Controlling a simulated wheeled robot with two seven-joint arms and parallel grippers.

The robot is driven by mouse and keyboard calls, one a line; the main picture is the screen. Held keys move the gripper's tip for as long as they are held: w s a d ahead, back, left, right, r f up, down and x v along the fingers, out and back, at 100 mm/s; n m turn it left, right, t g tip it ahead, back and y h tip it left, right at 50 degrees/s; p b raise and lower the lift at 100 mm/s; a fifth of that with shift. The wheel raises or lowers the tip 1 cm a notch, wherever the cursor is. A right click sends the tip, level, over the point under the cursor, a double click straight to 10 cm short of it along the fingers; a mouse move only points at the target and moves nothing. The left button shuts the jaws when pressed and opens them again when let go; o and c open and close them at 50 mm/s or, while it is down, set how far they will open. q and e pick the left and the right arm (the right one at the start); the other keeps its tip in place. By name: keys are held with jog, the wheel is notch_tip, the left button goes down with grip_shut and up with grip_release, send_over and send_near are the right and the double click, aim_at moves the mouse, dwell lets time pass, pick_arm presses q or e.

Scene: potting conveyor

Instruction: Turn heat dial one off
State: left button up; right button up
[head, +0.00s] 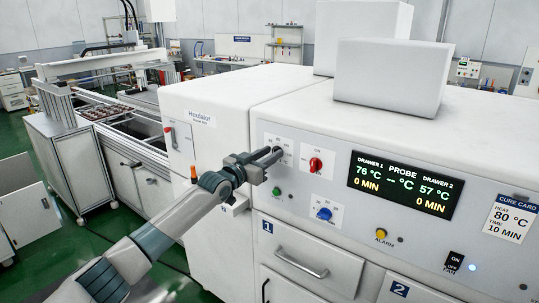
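My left gripper (266,163) is in front of the oven's control panel, at a pale label plate (279,141) near the panel's left edge. It covers the lower part of this plate, so any dial there is hidden. I cannot tell whether the fingers touch or grip anything. A red dial (315,164) sits on a plate just to the right, apart from the gripper. A blue dial (323,214) sits lower down. The dial names are too small to read. The display (405,184) reads drawer 1 at 76 °C and drawer 2 at 57 °C, both 0 MIN. My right gripper is out of view.
A green button (277,191) is just below the gripper. A yellow alarm button (381,234) and an ON/OFF switch (455,261) are further right. Drawer 1 (303,262) is closed below the panel. A cure card (513,218) reads 80 °C, 10 MIN.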

pick_arm(q)
grip_shut()
jog(key=shift+n, duration=0.3)
jog(key=shift+f+n+b, duration=0.1)
jog(key=shift+n+b, duration=0.3)
jog(key=shift+b, duration=0.25)
jog(key=shift+w+a+f+n+p, duration=0.1)
jog(key=shift+a+f+n+p, duration=0.1)
jog(key=shift+n, duration=2.55)
jog(key=shift+w+a+f+n+p, duration=0.1)
jog(key=shift+n+p, duration=0.05)
jog(key=shift+n, duration=2.65)
jog(key=shift+w+a+f+n+p, duration=0.1)
jog(key=shift+f+n+p, duration=0.1)
jog(key=shift+n, duration=2.55)
